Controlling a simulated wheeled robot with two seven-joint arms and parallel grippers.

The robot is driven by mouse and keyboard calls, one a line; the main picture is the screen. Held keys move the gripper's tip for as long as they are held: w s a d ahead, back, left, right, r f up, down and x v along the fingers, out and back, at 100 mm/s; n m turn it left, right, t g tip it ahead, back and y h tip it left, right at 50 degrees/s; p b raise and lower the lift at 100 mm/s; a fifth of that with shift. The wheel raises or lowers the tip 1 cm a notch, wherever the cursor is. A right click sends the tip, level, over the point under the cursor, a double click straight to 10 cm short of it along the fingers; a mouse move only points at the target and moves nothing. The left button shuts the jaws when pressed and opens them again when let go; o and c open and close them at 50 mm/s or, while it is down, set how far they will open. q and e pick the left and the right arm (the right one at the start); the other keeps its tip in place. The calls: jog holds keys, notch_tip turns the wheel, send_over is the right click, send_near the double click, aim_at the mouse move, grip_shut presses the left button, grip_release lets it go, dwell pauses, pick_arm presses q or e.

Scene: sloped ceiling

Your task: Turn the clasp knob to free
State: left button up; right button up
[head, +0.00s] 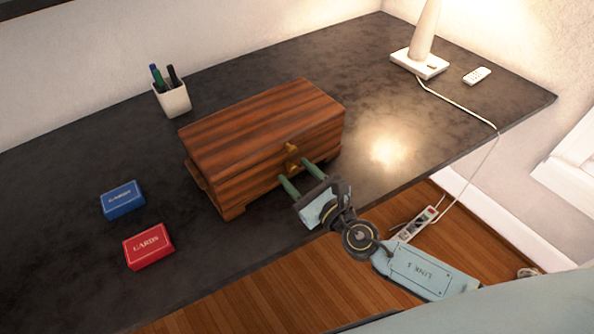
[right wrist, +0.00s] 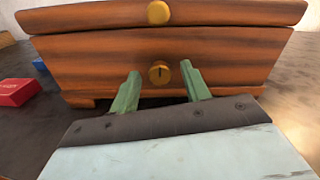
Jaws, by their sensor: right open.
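A striped wooden box (head: 245,130) with a closed lid stands on the dark desk. Its brass clasp knob (right wrist: 159,73) is on the front face, with a dark, near-upright slot in its middle. A second brass piece (right wrist: 158,12) is on the lid edge above it; brass also shows on the box front in the head view (head: 291,150). My right gripper (head: 299,173) is in front of the box, open, with green fingers. In the right wrist view its fingertips (right wrist: 164,78) stand left and right of the knob, apart from it. My left gripper is not in view.
Blue (head: 122,199) and red (head: 148,246) card boxes lie left of the wooden box. A white pen cup (head: 172,98) stands behind it. A lamp (head: 419,62) with a cord and a remote (head: 477,76) are at the back right. The desk (head: 400,125) right of the box is clear.

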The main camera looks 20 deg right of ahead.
jog(key=shift+w+a, duration=0.15)
jog(key=shift+w, duration=0.25)
jog(key=shift+c, duration=0.4)
